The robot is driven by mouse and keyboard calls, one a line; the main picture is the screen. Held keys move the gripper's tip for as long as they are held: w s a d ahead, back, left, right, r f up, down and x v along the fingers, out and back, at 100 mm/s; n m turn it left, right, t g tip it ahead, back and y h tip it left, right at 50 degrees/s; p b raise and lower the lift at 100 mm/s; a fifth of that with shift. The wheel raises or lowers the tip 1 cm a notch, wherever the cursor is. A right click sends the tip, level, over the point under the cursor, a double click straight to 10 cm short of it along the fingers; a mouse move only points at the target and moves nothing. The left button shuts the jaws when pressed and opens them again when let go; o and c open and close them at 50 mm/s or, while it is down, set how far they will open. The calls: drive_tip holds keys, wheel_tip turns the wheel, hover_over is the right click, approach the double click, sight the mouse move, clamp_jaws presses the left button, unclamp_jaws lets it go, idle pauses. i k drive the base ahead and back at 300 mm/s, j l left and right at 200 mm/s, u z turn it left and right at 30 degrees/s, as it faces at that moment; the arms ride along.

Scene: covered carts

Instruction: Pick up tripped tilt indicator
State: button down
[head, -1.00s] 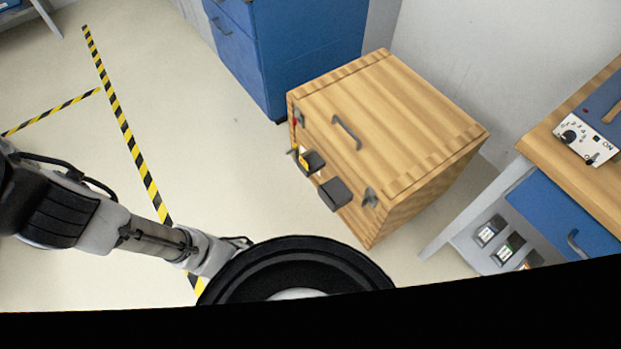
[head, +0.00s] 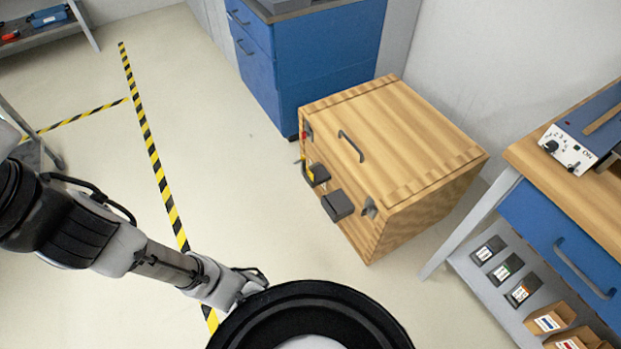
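No object can be made out for sure as a tripped tilt indicator. A wooden crate-like cart (head: 400,150) with a grey handle on top stands on the floor right of centre. On its left side are a small red spot (head: 304,136), a dark block with a yellow part (head: 318,174) and a larger dark block (head: 338,205). Several small dark boxes with pale labels, one of them here (head: 488,251), sit on the low shelf at right; their markings are too small to read. My arm reaches in from the left, well short of the cart. My gripper is not visible.
A blue cabinet (head: 258,75) stands behind the cart. At right is a wooden-topped bench (head: 560,170) with a control box (head: 572,147); open cardboard bins (head: 552,318) share its grey shelf. Yellow-black tape (head: 160,180) crosses the open floor at left.

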sight(309, 173)
drive_tip(key=i+j+z, duration=0.15)
drive_tip(key=i+z, duration=0.2)
drive_tip(key=i, duration=0.2)
drive_tip(key=i+j+z, duration=0.3)
drive_tip(key=i, duration=0.2)
drive_tip(key=i+j+z, duration=0.35)
drive_tip(key=i+j, duration=0.05)
drive_tip(key=i, duration=0.05)
